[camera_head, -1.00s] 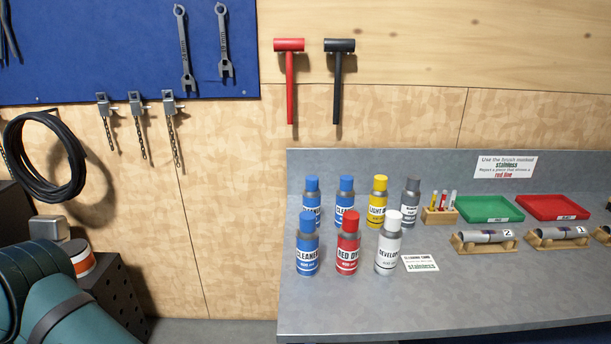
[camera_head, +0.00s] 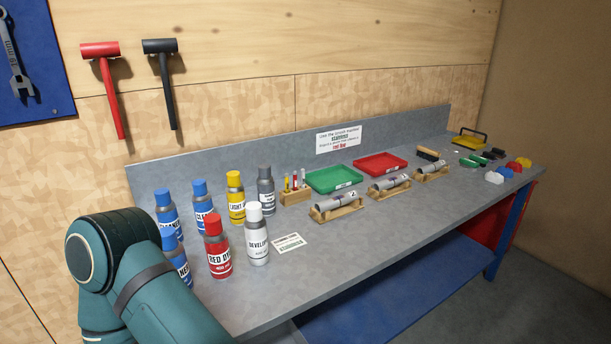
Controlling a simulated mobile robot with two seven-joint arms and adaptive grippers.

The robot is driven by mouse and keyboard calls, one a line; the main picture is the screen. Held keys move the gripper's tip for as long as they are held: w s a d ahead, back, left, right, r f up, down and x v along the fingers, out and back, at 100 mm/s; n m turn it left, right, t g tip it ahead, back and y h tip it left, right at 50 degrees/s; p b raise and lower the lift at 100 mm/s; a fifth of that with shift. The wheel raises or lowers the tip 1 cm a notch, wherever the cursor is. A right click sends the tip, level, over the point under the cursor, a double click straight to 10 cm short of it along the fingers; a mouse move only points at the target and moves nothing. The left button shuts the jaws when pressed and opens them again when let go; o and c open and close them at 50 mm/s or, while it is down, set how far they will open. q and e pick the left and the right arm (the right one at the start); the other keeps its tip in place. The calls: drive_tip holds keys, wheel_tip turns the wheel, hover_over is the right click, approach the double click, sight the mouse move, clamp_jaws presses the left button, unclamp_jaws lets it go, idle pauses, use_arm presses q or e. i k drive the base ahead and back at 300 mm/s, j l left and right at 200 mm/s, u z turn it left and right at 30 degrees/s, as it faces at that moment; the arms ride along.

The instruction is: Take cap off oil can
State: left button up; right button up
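The oil can (camera_head: 236,198) is yellow and grey, with a label that reads "LIGHT O" before it is cut off by the can's curve. It stands upright on the bench in the back row. Its yellow cap (camera_head: 233,177) is on top. Part of my arm (camera_head: 120,270) shows at the lower left, in front of the leftmost cans. Neither of my grippers is in view.
Blue cleaner cans (camera_head: 203,208), a red dye can (camera_head: 217,248), a white-capped developer can (camera_head: 256,235) and a grey can (camera_head: 266,190) crowd the oil can. A small wooden rack (camera_head: 292,195) and green tray (camera_head: 334,179) stand to the right. The front bench surface (camera_head: 340,260) is clear.

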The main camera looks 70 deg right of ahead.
sight(234, 181)
drive_tip(key=z, duration=3.25)
